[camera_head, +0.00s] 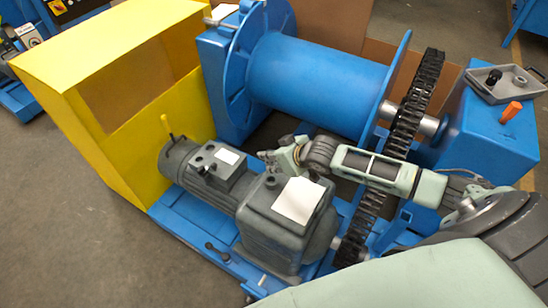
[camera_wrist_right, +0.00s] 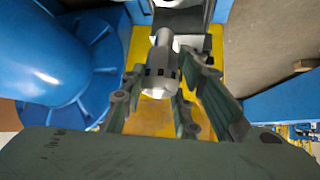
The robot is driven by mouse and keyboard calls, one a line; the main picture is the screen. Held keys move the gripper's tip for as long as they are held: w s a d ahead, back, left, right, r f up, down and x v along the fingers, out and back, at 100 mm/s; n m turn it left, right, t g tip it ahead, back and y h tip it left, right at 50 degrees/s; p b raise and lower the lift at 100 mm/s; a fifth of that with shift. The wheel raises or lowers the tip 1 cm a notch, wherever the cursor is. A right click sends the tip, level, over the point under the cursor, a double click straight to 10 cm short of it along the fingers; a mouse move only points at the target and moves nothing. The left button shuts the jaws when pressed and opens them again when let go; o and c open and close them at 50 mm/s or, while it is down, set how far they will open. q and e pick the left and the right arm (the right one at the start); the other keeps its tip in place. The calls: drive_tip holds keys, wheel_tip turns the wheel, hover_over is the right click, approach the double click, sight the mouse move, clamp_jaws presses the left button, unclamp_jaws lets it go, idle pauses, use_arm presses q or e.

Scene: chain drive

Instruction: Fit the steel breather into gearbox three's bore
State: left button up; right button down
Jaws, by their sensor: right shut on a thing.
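My right gripper (camera_head: 272,156) reaches in from the right, above the far side of the grey gearbox (camera_head: 268,222). In the right wrist view my right gripper (camera_wrist_right: 162,88) is shut on the steel breather (camera_wrist_right: 161,68), a grey cylinder with dark slots round its wider part and a narrower stem. The breather cannot be made out clearly in the head view. A white sheet (camera_head: 299,200) lies on the gearbox top. I cannot make out the bore or a gearbox number. My left gripper is not in view.
A grey motor (camera_head: 212,170) adjoins the gearbox on the left, beside a yellow guard (camera_head: 112,62). A blue drum (camera_head: 320,82) stands behind. A black chain (camera_head: 408,112) runs close to my right arm. A grey tray (camera_head: 518,92) and an orange-handled item (camera_head: 511,111) are at right.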

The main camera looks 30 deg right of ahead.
drive_tip(key=shift+w+d, duration=0.1)
drive_tip(key=shift+w, duration=0.1)
drive_tip(key=shift+r+p, duration=0.15)
drive_tip(key=shift+p, duration=0.3)
wheel_tip(320, 180, down, 2)
drive_tip(key=shift+f+b, duration=0.1)
drive_tip(key=shift+b, duration=0.6)
drive_tip(key=shift+f+b, duration=1.05)
drive_tip(key=shift+f, duration=0.85)
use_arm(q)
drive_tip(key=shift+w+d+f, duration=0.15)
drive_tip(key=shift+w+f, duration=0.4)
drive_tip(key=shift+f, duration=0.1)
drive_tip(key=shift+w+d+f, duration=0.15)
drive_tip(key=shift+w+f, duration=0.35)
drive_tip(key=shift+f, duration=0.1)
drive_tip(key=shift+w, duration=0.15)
